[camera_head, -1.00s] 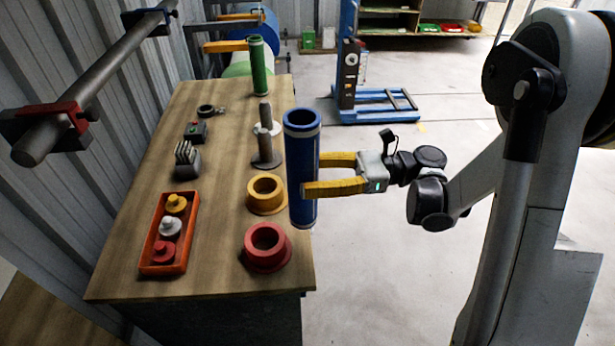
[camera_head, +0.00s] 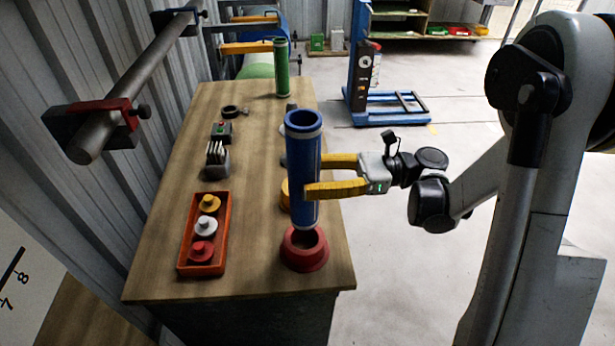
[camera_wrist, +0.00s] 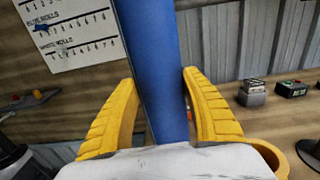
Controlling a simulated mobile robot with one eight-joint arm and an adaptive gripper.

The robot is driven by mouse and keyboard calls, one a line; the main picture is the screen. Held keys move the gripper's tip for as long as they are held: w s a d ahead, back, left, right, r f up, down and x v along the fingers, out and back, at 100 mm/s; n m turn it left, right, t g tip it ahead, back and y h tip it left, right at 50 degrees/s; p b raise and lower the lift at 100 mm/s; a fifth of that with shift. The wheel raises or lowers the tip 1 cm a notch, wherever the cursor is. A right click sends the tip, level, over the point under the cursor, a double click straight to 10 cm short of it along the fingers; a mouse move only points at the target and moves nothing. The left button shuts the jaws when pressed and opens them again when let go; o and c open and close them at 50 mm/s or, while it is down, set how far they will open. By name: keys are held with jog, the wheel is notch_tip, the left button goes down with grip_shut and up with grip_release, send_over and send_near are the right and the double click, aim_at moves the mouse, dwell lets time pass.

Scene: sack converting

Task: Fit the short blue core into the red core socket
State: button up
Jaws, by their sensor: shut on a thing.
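The blue core (camera_head: 303,165) is upright in my gripper (camera_head: 318,177), whose yellow fingers are shut on it. In the wrist view the blue core (camera_wrist: 153,70) stands between the two fingers (camera_wrist: 160,110). The red core socket (camera_head: 304,257) is a flanged ring near the front right of the bench. In the head view the core's lower end overlaps the back part of the socket's opening. I cannot tell whether the core is above, behind or touching the socket. The yellow socket (camera_head: 285,195) is mostly hidden behind the core.
The wooden bench (camera_head: 255,275) bears an orange tray (camera_head: 183,268) with several small knobbed pieces, a grey slotted block (camera_head: 216,162) and a button box (camera_head: 221,132). A green core (camera_head: 281,70) stands at the back. A dark bar (camera_head: 140,85) runs along the wall at left.

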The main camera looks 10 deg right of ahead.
jog(key=shift+f+b, duration=2.55)
jog(key=shift+f, duration=0.4)
jog(key=shift+b, duration=0.45)
jog(key=shift+f+b, duration=0.5)
jog(key=shift+f, duration=3)
jog(key=o, duration=1.5)
jog(key=shift+c, duration=0.2)
jog(key=shift+d, duration=0.1)
jog(key=d, duration=0.7)
jog(key=shift+d, duration=0.15)
jog(key=shift+s, duration=0.1)
